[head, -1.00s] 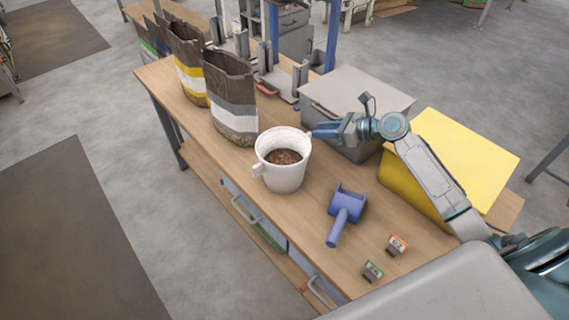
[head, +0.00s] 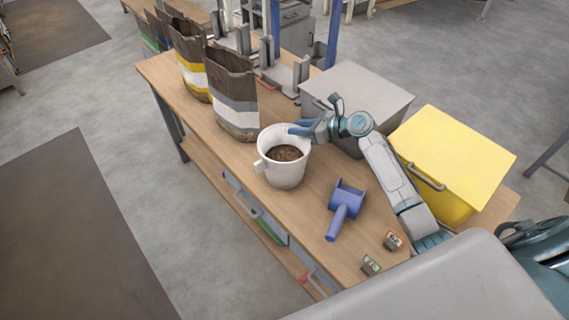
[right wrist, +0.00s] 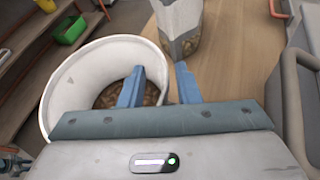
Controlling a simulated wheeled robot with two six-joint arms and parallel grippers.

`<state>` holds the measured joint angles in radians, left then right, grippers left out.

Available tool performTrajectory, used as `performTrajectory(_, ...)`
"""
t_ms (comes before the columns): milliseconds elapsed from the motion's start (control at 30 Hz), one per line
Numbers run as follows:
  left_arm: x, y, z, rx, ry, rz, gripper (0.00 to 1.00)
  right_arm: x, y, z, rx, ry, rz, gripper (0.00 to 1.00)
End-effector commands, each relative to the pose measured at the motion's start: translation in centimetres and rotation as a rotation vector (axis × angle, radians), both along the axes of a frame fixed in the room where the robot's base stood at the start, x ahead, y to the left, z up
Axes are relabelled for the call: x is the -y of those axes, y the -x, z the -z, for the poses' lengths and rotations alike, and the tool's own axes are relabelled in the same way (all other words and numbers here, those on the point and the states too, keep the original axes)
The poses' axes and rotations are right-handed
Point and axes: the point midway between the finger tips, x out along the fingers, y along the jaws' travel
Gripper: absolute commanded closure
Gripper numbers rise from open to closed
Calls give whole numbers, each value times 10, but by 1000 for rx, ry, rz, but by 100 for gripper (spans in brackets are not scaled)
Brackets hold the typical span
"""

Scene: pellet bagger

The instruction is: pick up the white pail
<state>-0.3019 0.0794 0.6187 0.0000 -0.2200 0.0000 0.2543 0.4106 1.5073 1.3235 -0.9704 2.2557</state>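The white pail (head: 285,174) stands upright on the wooden bench, with brown pellets inside and a small handle on its left side. My right gripper (head: 295,130) is at the pail's far right rim. In the right wrist view the pail (right wrist: 62,95) is at the left. There my right gripper (right wrist: 160,82) is open, one blue finger inside the pail over the pellets and the other outside, with the pail's wall between them. I cannot tell whether either finger touches the wall. My left gripper is not in view.
A pellet bag (head: 234,95) stands behind the pail, with another bag (head: 190,62) farther left. A blue scoop (head: 345,207) lies to the right. A grey bin (head: 360,88) and a yellow bin (head: 455,150) stand along the bench's far right side. Two small tags (head: 371,265) sit near the front.

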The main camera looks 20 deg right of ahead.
Motion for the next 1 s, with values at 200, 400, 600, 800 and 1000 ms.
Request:
performTrajectory(200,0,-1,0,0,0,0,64,0,0,0,-1,-1,0,100)
performTrajectory(400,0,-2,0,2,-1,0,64,0,1,1,-1,0,0,100)
performTrajectory(600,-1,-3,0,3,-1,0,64,0,1,1,-2,-1,0,100)
performTrajectory(800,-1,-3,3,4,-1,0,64,0,0,-14,2,0,-2,100)
performTrajectory(1000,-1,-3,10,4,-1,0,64,0,0,-55,7,1,-2,100)
